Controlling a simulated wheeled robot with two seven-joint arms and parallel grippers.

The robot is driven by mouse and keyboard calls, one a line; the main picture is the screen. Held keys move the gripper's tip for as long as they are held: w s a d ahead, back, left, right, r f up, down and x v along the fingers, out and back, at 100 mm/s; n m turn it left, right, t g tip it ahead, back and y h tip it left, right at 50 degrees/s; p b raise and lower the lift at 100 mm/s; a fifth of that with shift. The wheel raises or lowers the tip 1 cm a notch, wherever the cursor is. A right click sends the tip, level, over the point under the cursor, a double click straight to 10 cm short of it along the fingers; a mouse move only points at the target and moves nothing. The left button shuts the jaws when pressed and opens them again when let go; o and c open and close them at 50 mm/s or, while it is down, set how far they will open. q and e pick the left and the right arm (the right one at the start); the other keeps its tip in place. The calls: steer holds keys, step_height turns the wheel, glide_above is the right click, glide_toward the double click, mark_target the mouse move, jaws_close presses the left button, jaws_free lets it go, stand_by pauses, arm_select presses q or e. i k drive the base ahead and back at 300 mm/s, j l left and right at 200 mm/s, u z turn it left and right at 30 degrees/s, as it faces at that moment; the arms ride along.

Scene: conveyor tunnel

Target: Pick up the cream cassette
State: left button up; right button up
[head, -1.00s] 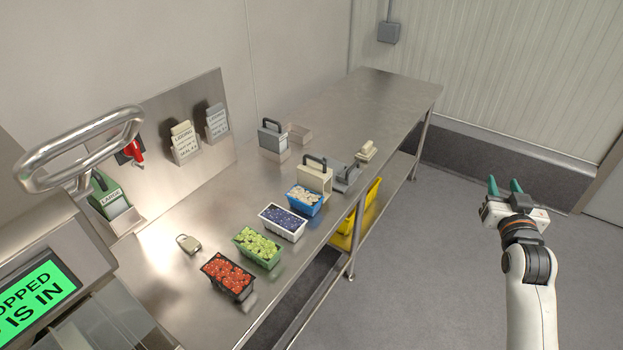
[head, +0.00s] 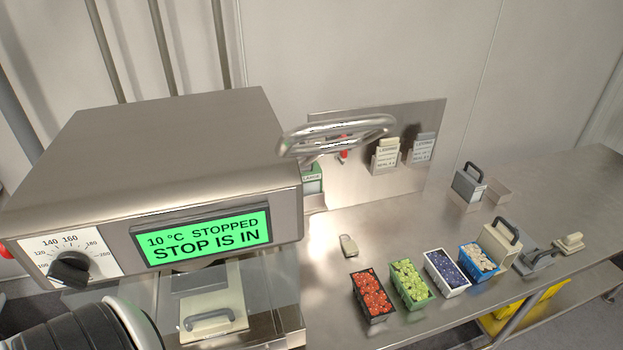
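The cream cassette (head: 493,243), a cream box with a dark carry handle on top, stands upright on the steel table at the right. It is just behind the blue tub of white pieces (head: 478,262). A grey cassette (head: 468,185) with a dark handle stands farther back. Part of a green cassette (head: 312,182) shows behind the machine's metal loop handle. Another cream piece with a grey handle (head: 212,314) sits under the machine's display. Neither gripper is in view, and nothing holds the cream cassette.
The machine (head: 170,150), with a green display reading "STOP IS IN", fills the left. Tubs of red (head: 372,297), green (head: 409,284) and blue pieces (head: 446,272) line the table's front. A small metal tag (head: 348,245) lies behind them. A grey handled plate (head: 536,262) lies right of the cassette.

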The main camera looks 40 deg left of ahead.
mark_target(496, 243)
steer(key=i+l+u, duration=0.3)
steer(key=l+u, duration=0.3)
steer(key=i+l+u, duration=0.15)
steer(key=l+u, duration=0.15)
steer(key=l, duration=0.3)
steer(key=i+l+u, duration=0.1)
steer(key=l+u, duration=0.2)
steer(key=l, duration=0.1)
